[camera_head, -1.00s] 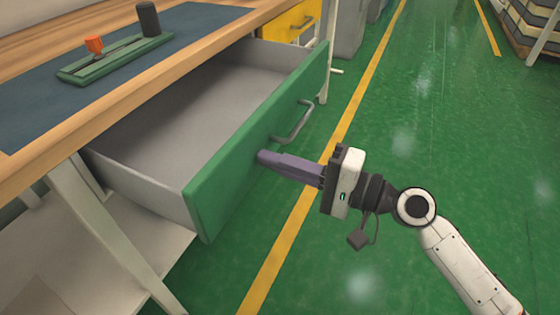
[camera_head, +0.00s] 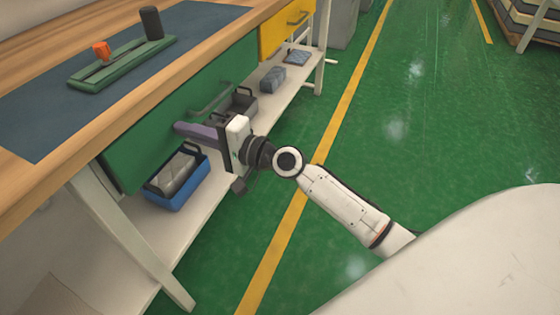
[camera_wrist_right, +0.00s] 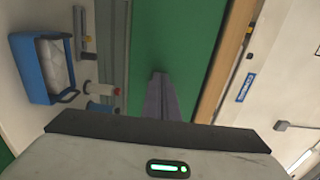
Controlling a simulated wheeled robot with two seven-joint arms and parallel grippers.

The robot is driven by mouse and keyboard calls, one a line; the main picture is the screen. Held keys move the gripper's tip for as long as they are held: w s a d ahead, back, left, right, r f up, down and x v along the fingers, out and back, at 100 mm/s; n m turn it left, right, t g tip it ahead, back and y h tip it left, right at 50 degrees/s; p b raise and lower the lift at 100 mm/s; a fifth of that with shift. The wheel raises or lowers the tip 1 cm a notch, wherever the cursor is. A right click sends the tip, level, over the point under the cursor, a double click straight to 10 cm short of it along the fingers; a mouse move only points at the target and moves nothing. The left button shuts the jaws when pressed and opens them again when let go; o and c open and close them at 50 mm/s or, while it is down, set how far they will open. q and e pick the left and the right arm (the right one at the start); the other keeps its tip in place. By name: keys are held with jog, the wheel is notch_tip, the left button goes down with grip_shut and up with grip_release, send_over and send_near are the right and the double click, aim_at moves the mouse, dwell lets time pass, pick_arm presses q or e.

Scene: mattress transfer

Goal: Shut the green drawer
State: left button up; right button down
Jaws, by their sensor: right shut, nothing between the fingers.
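The green drawer (camera_head: 150,145) sits under the wooden tabletop in the head view, its front in line with the bench and no open interior showing. Its handle (camera_head: 212,97) is on the front, just beyond my gripper. My right gripper (camera_head: 180,127) is shut and empty, its purple fingers at the drawer front. In the right wrist view the fingers (camera_wrist_right: 158,85) point at the green front (camera_wrist_right: 175,40); I cannot tell whether they still touch it. My left gripper is not in view.
A blue bin (camera_head: 180,190) and a grey bin (camera_head: 240,105) stand on the shelf below. A yellow drawer (camera_head: 285,30) is further along the bench. A green tray (camera_head: 125,62) lies on the tabletop.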

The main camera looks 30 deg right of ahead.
jog(key=shift+w+a+r, duration=0.15)
jog(key=shift+r, duration=0.15)
